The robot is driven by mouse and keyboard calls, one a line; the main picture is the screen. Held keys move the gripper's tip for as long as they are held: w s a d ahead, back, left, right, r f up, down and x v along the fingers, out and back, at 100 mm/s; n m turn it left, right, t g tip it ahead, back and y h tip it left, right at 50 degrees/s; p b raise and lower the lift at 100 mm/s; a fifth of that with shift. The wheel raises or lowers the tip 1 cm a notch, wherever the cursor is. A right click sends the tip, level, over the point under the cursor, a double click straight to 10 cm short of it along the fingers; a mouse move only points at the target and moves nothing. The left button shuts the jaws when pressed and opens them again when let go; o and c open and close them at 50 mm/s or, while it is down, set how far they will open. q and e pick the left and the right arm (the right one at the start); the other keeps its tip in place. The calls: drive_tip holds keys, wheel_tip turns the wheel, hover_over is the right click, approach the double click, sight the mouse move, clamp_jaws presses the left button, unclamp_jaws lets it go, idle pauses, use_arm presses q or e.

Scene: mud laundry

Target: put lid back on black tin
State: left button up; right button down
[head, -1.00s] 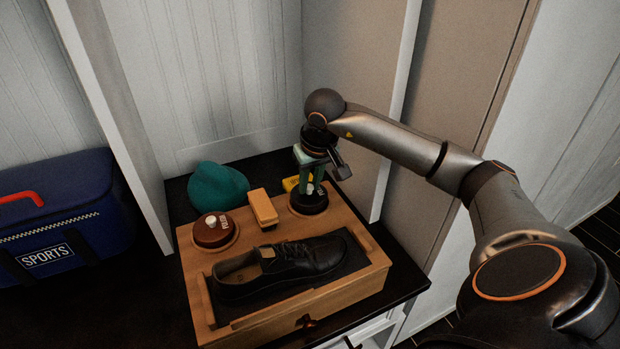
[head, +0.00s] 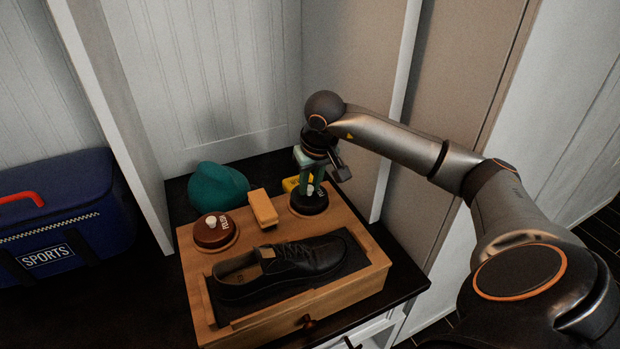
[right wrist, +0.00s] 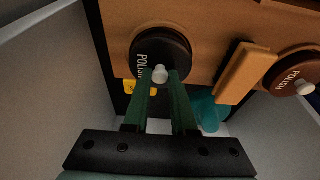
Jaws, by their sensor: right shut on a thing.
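The black tin (head: 309,205) sits in the back right corner of the wooden shoe box. Its black lid (right wrist: 160,46), marked POLISH with a pale knob, is on top of it in the right wrist view. My right gripper (head: 310,186) comes down over it from above. Its green fingers (right wrist: 162,78) are shut on the lid's knob (right wrist: 160,74). Whether the lid is fully seated on the tin cannot be told. My left gripper is not in view.
A brown tin (head: 212,232) with a pale knob, a wooden brush (head: 263,208) and a black shoe (head: 290,262) are on the wooden box (head: 350,293). A teal hat-like thing (head: 217,187) and a yellow item (head: 290,184) lie behind. A blue sports bag (head: 62,215) stands left.

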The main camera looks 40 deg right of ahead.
idle(0.4)
drive_tip(key=shift+c, duration=0.8)
unclamp_jaws()
drive_tip(key=shift+r+p, duration=1.1)
drive_tip(key=shift+r, duration=0.1)
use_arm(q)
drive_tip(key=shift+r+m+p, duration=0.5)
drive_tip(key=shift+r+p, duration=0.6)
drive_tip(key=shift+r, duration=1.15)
use_arm(e)
drive_tip(key=shift+r, duration=1.3)
drive_tip(key=shift+r+p, duration=0.4)
drive_tip(key=shift+r, duration=0.05)
drive_tip(key=shift+r+p, duration=0.35)
drive_tip(key=shift+r, duration=0.05)
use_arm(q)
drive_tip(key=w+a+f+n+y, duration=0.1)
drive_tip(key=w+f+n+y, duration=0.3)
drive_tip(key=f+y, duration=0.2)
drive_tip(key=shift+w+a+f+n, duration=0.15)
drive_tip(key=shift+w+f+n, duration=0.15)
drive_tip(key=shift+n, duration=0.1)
use_arm(e)
drive_tip(key=shift+r, duration=0.15)
